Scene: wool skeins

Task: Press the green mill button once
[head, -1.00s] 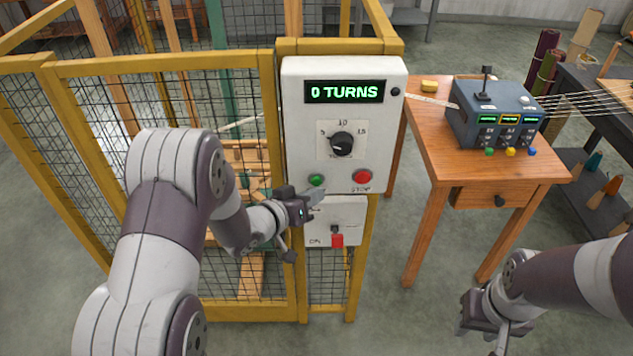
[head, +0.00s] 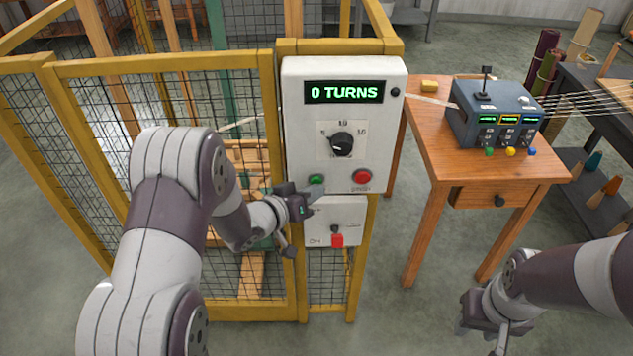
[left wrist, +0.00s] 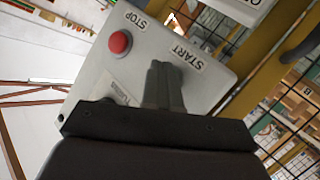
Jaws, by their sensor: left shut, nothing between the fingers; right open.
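The green button (head: 316,180) is at the lower left of the white control box (head: 295,120), whose display reads "0 TURNS". My left gripper (head: 314,196) is shut and empty, with its fingertips just below the green button in the head view; I cannot tell whether they touch it. In the left wrist view the shut fingers (left wrist: 163,88) point at the panel beside the START label and hide the green button. The red stop button (head: 362,177) is to the right, and it also shows in the left wrist view (left wrist: 120,42). My right gripper (head: 487,325) is open and empty at the lower right.
A dial (head: 342,144) sits above the buttons. A smaller box (head: 350,214) with a red switch (head: 337,240) is below. The yellow mesh fence (head: 160,67) stands to the left. A wooden table (head: 440,155) with a blue console (head: 490,105) is to the right.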

